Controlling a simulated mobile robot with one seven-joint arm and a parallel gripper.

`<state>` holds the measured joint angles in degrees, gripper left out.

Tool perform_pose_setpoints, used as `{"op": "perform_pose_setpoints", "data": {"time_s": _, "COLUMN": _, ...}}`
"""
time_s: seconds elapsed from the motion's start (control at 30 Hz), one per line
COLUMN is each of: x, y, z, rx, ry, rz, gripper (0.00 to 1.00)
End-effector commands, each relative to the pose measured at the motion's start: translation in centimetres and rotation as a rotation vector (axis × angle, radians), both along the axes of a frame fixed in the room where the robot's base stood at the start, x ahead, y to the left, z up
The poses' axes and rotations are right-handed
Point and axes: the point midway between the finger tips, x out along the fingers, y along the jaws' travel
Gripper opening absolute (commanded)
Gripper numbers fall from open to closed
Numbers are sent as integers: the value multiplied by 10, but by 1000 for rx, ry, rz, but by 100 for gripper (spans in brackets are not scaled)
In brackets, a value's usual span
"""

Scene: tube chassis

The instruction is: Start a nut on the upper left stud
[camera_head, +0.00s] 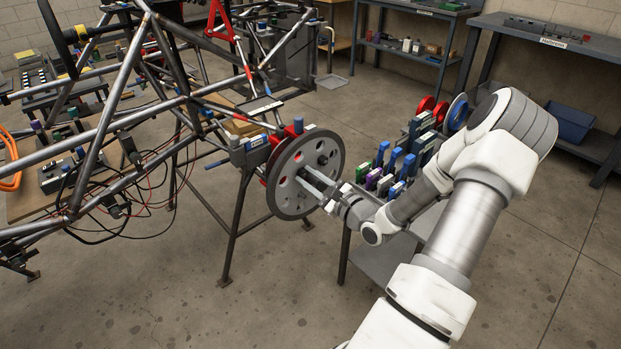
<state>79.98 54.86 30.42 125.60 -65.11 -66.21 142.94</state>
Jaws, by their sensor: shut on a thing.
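The grey wheel disc (327,143) stands upright on the hub at the corner of the tube chassis. It has several round holes. Its studs are too small to tell apart from here, so I cannot pick out the upper left one. My gripper (313,183) reaches in from the lower right, with its two long fingers in front of the disc near its middle. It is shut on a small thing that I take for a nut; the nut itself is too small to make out. I cannot tell whether it touches a stud.
The tube chassis (100,148) rests on stands at the left, with loose cables below it. A cart (385,262) with blue, green and purple items stands right of the wheel, partly behind my arm. Workbenches line the back wall. The floor in front is clear.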

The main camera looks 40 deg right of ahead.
Motion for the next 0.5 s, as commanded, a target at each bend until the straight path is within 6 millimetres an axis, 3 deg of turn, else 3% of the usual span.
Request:
{"op": "perform_pose_setpoints", "data": {"time_s": 0.03, "x": 0, "y": 0, "z": 0, "rx": 0, "ry": -1, "rz": 1, "gripper": 0}}
{"op": "perform_pose_setpoints", "data": {"time_s": 0.07, "x": 0, "y": 0, "z": 0, "rx": 0, "ry": -1, "rz": 1, "gripper": 34}}
{"op": "perform_pose_setpoints", "data": {"time_s": 0.23, "x": 0, "y": 0, "z": 0, "rx": 0, "ry": 0, "rz": 0, "gripper": 65}}
{"op": "perform_pose_setpoints", "data": {"time_s": 0.5, "x": 0, "y": 0, "z": 0, "rx": 0, "ry": 0, "rz": 0, "gripper": 66}}
